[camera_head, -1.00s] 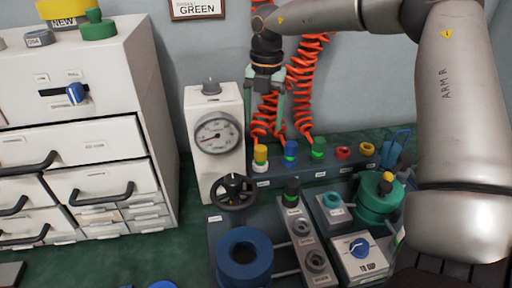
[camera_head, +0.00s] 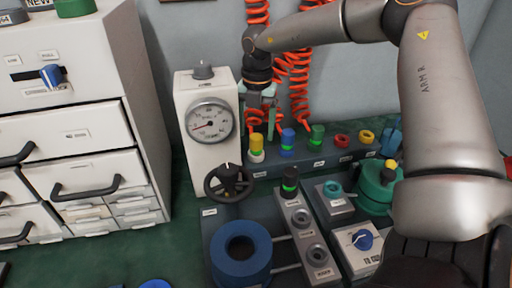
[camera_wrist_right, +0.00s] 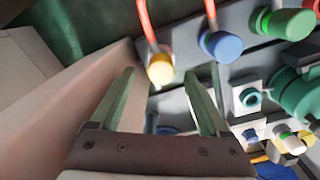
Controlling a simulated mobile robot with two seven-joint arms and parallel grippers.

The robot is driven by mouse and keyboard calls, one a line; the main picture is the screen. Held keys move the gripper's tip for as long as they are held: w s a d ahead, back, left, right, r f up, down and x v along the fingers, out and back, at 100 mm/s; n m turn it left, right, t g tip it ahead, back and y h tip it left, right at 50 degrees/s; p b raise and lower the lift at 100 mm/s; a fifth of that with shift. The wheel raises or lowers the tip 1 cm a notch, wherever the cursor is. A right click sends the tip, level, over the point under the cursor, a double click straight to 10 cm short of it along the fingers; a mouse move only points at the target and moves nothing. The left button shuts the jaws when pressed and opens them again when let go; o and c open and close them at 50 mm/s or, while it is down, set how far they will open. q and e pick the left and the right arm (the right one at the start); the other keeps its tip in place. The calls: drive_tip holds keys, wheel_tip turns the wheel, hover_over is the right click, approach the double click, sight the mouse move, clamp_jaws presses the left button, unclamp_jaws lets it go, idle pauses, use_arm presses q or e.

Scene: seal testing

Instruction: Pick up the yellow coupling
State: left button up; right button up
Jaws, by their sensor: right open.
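The yellow coupling (camera_head: 257,142) stands at the left end of a dark rack, beside the gauge box, with a pale lower part. In the right wrist view its yellow end (camera_wrist_right: 160,69) shows between the finger lines, with an orange hose running to it. My right gripper (camera_head: 258,120) is open and empty, just above and behind the yellow coupling in the head view. Its two greenish fingers (camera_wrist_right: 172,72) are spread apart in the wrist view. No contact with the coupling is visible. My left gripper is not in view.
Blue (camera_head: 288,139) and green (camera_head: 317,134) couplings stand right of the yellow one, then red and yellow rings. The gauge box (camera_head: 207,150) with a black handwheel (camera_head: 229,183) is close on the left. Orange coiled hoses (camera_head: 299,85) hang behind. A white drawer cabinet (camera_head: 90,120) stands left.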

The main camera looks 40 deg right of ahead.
sight(257, 136)
wheel_tip(257, 136, down, 4)
drive_tip(key=shift+f+b, duration=0.15)
drive_tip(key=shift+b, duration=0.45)
clamp_jaws()
